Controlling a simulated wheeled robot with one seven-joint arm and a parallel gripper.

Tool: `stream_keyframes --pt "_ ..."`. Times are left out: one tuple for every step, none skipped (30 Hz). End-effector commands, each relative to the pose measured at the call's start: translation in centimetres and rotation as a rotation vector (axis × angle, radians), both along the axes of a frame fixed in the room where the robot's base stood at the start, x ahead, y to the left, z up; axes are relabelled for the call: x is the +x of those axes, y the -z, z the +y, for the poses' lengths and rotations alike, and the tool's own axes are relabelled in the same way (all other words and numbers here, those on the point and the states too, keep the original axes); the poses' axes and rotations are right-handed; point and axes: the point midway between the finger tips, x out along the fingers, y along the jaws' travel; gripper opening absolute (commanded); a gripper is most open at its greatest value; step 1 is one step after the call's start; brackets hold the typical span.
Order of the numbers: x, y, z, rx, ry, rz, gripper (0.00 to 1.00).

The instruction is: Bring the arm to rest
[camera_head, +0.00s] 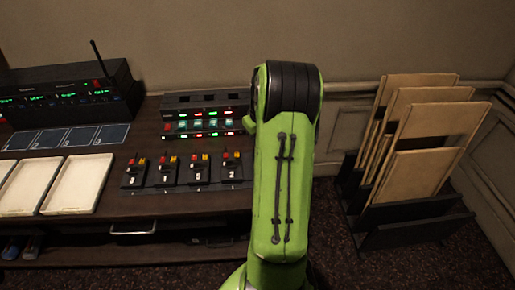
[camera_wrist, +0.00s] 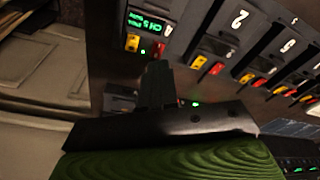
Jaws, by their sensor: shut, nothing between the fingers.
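My green arm (camera_head: 285,175) stands in the middle of the head view, in front of the desk's right end. It hides that end of the desk, and my gripper does not show in that view. In the wrist view my black gripper (camera_wrist: 156,72) has its fingers together, with nothing held. Behind the fingers is a dark panel with a lit green channel display (camera_wrist: 142,23) and numbered stations with yellow and red buttons. I cannot tell whether the fingers touch anything.
The dark desk (camera_head: 190,206) carries a row of numbered stations (camera_head: 185,172), a lit button panel (camera_head: 205,113), white trays (camera_head: 77,185) and a radio unit with an antenna (camera_head: 70,93). A rack with tan boards (camera_head: 415,170) stands on the floor at the right.

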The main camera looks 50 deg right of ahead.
Motion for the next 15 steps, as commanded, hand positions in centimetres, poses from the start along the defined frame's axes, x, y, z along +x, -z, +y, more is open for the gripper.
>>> stream_keyframes --pt "0.0 -0.9 0.0 0.0 0.0 -0.001 0.0" --pt "0.0 -1.2 0.0 0.0 0.0 -0.001 0.0" --pt "0.0 -1.5 0.0 0.0 0.0 -0.001 0.0" --pt "0.0 -1.8 0.0 0.0 0.0 -0.001 0.0" --pt "0.0 -2.1 0.0 -0.001 0.0 -0.001 0.0" --pt "0.0 -2.5 0.0 -0.001 0.0 -0.001 0.0" --pt "0.0 -2.7 0.0 -0.001 0.0 -0.001 0.0" --pt "0.0 -2.9 0.0 -0.001 0.0 -0.001 0.0" --pt "0.0 -3.0 0.0 -0.001 0.0 -0.001 0.0" --pt "0.0 -3.0 0.0 -0.001 0.0 -0.001 0.0" --pt "0.0 -3.0 0.0 -0.001 0.0 0.0 0.0" --pt "0.0 -2.9 0.0 0.0 0.0 0.0 0.0" --pt "0.0 -2.9 0.0 0.0 0.0 0.0 0.0" --pt "0.0 -2.8 0.0 0.0 0.0 0.0 0.0" --pt "0.0 -2.8 0.0 0.0 0.0 0.0 0.0"
